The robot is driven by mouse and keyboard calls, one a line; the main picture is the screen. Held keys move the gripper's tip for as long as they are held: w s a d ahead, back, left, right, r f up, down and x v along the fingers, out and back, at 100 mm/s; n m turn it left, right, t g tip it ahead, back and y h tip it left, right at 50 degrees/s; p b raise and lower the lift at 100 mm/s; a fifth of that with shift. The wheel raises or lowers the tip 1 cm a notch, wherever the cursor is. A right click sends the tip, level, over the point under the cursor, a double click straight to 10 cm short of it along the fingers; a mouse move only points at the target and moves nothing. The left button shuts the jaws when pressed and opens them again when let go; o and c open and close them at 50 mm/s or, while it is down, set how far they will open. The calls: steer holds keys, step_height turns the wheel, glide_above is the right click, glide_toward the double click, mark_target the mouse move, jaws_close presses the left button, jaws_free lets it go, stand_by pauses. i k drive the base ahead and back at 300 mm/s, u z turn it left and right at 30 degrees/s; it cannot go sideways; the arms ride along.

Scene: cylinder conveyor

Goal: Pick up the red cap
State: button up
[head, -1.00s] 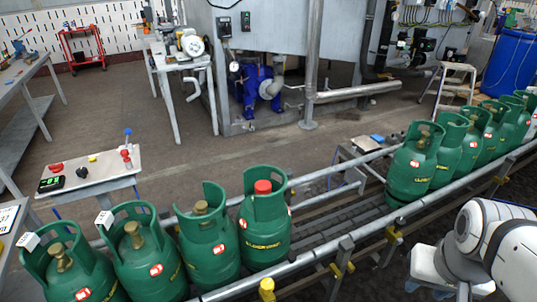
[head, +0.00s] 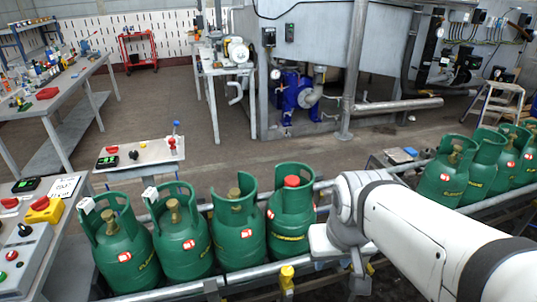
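The red cap (head: 291,181) sits on top of the valve of a green gas cylinder (head: 290,222), inside its open collar. This cylinder is the rightmost of the near group on the conveyor. My white arm reaches in from the lower right. Its end part (head: 322,243) is just right of the capped cylinder and lower than the cap. No fingers show clearly there, so I cannot tell whether my gripper is open or shut. Nothing of mine appears to touch the cap.
Neighbouring cylinders (head: 238,230) with bare brass valves stand close on the left. More cylinders (head: 445,175) stand farther right on the conveyor, partly behind my arm. The conveyor's metal rail (head: 250,272) runs in front. A control panel (head: 25,250) is at lower left.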

mark_target(291, 180)
steer(key=z, duration=0.05)
steer(key=i, duration=1)
steer(key=u, duration=0.05)
